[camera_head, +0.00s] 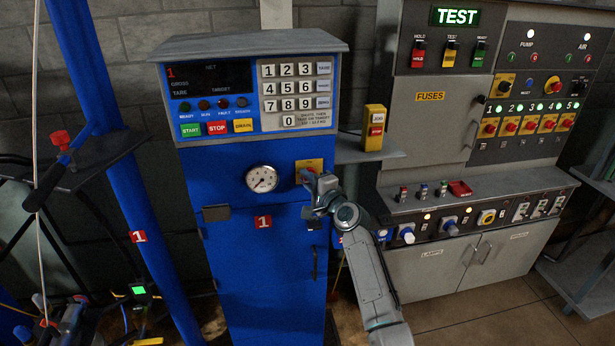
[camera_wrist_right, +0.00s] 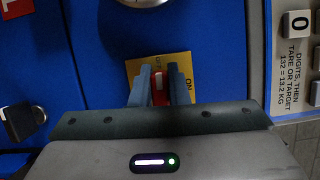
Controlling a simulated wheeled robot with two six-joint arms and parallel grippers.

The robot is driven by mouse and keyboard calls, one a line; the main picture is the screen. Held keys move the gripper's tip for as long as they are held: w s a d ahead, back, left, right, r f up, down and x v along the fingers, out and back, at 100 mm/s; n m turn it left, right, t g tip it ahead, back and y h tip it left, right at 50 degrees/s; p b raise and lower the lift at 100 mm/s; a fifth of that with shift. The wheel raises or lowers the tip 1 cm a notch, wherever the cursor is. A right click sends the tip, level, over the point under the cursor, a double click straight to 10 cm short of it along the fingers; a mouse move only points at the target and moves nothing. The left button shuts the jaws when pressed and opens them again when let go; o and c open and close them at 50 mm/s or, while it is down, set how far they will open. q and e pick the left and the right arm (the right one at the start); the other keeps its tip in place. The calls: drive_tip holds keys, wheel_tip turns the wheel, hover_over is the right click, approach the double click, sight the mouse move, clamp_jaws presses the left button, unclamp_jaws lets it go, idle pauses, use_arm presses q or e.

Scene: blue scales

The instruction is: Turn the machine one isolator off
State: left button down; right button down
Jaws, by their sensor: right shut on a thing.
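The machine one isolator is a yellow plate (camera_head: 311,164) with a red handle on the front of the blue cabinet (camera_head: 280,215), right of the round dial. In the right wrist view the yellow plate (camera_wrist_right: 176,62) carries black lettering; "ON" is readable at its right side, and another word is partly covered. My right gripper (camera_head: 308,178) is at the plate. Its two fingers (camera_wrist_right: 160,88) are shut on the red handle (camera_wrist_right: 158,84), one on each side. The fingers hide much of the handle, so I cannot tell its setting. My left gripper is not in view.
The round dial (camera_head: 262,179) is close left of my gripper. A yellow box with a red button (camera_head: 374,128) stands on the right shelf. The grey TEST panel (camera_head: 440,120) stands further right.

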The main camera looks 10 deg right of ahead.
drive_tip(key=shift+f+n, duration=0.2)
drive_tip(key=shift+n, duration=0.2)
drive_tip(key=c, duration=1.4)
unclamp_jaws()
drive_tip(key=shift+r, duration=0.1)
drive_tip(key=shift+s, duration=0.1)
drive_tip(key=b+v, duration=0.2)
drive_tip(key=v, duration=0.8)
drive_tip(key=shift+s+d+b, duration=0.15)
drive_tip(key=shift+s+b, duration=0.15)
drive_tip(key=shift+b, duration=0.05)
